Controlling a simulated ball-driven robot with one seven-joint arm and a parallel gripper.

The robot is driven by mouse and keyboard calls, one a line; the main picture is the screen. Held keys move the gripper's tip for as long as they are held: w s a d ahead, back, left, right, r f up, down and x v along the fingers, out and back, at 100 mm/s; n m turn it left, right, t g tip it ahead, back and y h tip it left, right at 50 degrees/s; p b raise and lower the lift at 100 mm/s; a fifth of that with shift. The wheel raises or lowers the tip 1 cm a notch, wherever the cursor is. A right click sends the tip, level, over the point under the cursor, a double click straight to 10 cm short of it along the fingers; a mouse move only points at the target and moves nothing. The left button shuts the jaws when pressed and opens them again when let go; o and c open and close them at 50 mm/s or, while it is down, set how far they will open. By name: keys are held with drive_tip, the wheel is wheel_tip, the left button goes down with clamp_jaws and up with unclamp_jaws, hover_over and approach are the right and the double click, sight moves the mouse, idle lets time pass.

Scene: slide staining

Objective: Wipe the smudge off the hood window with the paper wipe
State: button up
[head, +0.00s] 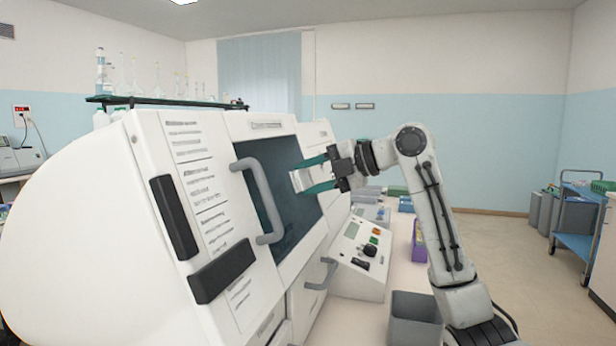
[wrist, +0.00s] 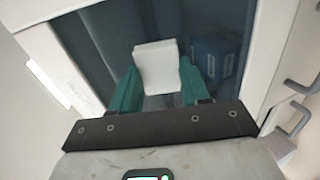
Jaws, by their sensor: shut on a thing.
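The hood window (head: 279,185) is a dark pane set in the white hood (head: 300,270), with a grey handle at its left edge. My gripper (head: 302,178) is up at the window's right part, its green fingers pointing at the pane. It is shut on the white paper wipe (head: 300,179). In the wrist view the wipe (wrist: 158,68) sits between the two green fingertips, in front of the dark window (wrist: 105,50). I cannot tell whether the wipe touches the glass. No smudge can be made out in either view.
A control panel (head: 360,250) with buttons stands right of the hood. A grey open bin (head: 415,318) is at the front by my arm. Grey handles (head: 262,205) stick out from the hood. A blue cart (head: 575,215) stands far right, with clear floor before it.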

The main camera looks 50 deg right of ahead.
sight(274, 194)
drive_tip(key=shift+w+d, duration=0.1)
drive_tip(key=shift+d, duration=0.05)
drive_tip(key=shift+s+a+b, duration=0.55)
drive_tip(key=shift+s+a, duration=0.1)
drive_tip(key=shift+a, duration=1.15)
drive_tip(key=shift+s+a+b, duration=0.5)
drive_tip(key=shift+s+a, duration=0.15)
drive_tip(key=shift+a, duration=1.15)
drive_tip(key=shift+s+a+b, duration=0.55)
drive_tip(key=shift+s+a, duration=0.1)
drive_tip(key=shift+a, duration=1.15)
drive_tip(key=p+v, duration=0.1)
drive_tip(key=v, duration=0.5)
drive_tip(key=shift+p, duration=0.3)
drive_tip(key=shift+s+d, duration=0.1)
drive_tip(key=shift+d, duration=0.05)
drive_tip(key=shift+p+v, duration=0.4)
drive_tip(key=shift+v, duration=1)
